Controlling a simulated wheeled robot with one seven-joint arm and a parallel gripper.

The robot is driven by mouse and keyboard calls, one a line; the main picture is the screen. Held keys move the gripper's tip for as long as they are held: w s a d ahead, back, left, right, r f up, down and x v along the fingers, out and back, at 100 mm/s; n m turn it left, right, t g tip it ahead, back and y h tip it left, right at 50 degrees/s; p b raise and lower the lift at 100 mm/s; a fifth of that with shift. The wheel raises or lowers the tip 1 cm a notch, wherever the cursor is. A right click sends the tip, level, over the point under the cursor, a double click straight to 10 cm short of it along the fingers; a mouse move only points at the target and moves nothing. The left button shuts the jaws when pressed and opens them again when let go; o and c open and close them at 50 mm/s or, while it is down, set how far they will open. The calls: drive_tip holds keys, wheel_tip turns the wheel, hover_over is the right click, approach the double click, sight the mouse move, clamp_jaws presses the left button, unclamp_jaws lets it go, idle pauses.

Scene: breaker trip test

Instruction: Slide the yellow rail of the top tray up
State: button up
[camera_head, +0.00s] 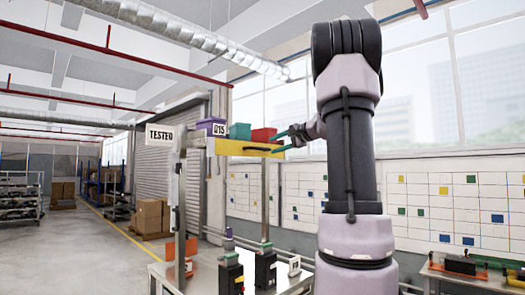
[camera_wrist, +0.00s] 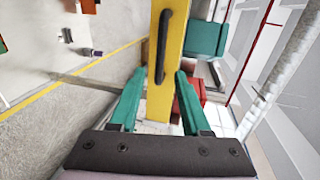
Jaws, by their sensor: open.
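The yellow rail (camera_head: 232,148) runs along the front of the top tray and carries a dark bar handle (camera_head: 258,148). In the wrist view the yellow rail (camera_wrist: 157,105) runs up the middle, with the black handle (camera_wrist: 164,45) at the top. My gripper (camera_head: 279,142) is at the right end of the rail, its teal fingers one above the other. In the wrist view my gripper (camera_wrist: 160,73) is open and empty, one finger each side of the rail. The handle's lower end reaches about fingertip level; whether anything touches I cannot tell.
A purple box (camera_head: 211,125), a green box (camera_head: 240,131) and a red box (camera_head: 263,135) sit on the tray behind the rail. A TESTED sign (camera_head: 160,134) stands left on a grey post (camera_head: 180,190). Black devices (camera_head: 231,275) stand on the bench below.

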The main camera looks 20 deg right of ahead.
sight(265, 149)
drive_tip(key=x, duration=0.7)
drive_tip(key=shift+w, duration=0.1)
clamp_jaws()
idle(1.2)
